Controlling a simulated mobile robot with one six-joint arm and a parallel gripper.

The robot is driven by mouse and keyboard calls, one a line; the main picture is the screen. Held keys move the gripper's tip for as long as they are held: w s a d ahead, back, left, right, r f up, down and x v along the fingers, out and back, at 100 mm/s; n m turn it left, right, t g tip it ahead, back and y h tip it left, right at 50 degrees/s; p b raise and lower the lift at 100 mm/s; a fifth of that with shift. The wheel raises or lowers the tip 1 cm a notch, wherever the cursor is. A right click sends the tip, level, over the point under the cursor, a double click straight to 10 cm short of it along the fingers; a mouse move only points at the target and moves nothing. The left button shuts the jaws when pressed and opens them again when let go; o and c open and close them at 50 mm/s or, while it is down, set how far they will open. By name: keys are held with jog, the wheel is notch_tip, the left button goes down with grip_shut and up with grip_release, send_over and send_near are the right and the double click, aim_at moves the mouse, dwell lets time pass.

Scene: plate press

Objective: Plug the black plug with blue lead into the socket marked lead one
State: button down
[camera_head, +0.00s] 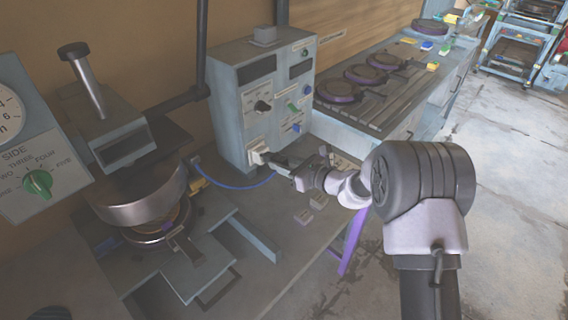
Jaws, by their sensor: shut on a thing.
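My gripper (281,167) is shut on the black plug (271,160), which is small and mostly hidden by the jaws. The plug is at the pale socket (257,150), low on the front of the grey-blue control box (232,118). I cannot tell whether the plug is seated in the socket or only close to it. The blue lead (236,187) hangs from the plug end and curves left along the bench to the press. The socket's marking is too small to read.
The plate press (140,200) stands at left, with a dial panel (40,165) in front. Round plates (340,90) sit on the bench behind.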

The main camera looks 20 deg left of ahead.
aim_at(275, 157)
jog(key=shift+b+x, duration=0.4)
jog(key=shift+x, duration=1.1)
jog(key=c, duration=0.9)
grip_release()
jog(key=p+v, duration=0.4)
jog(key=v, duration=1.3)
jog(key=s+d+r+n+g+h, duration=0.35)
jog(key=s+r+n, duration=0.55)
jog(key=s+r, duration=0.4)
jog(key=s+d+r+n+t+h, duration=0.1)
jog(key=s+d+n+h, duration=0.1)
jog(key=s+d, duration=0.3)
jog(key=s+d+r+n+t+h, duration=0.1)
jog(key=s+d+n+h, duration=0.2)
jog(key=s+d+n, duration=0.1)
jog(key=s+d+r+n+t+h, duration=0.1)
jog(key=s+d+n+h, duration=0.2)
jog(key=s+d, duration=0.4)
jog(key=shift+d+r+t+h, duration=0.25)
jog(key=shift+d+t, duration=0.1)
jog(key=shift+d, duration=0.25)
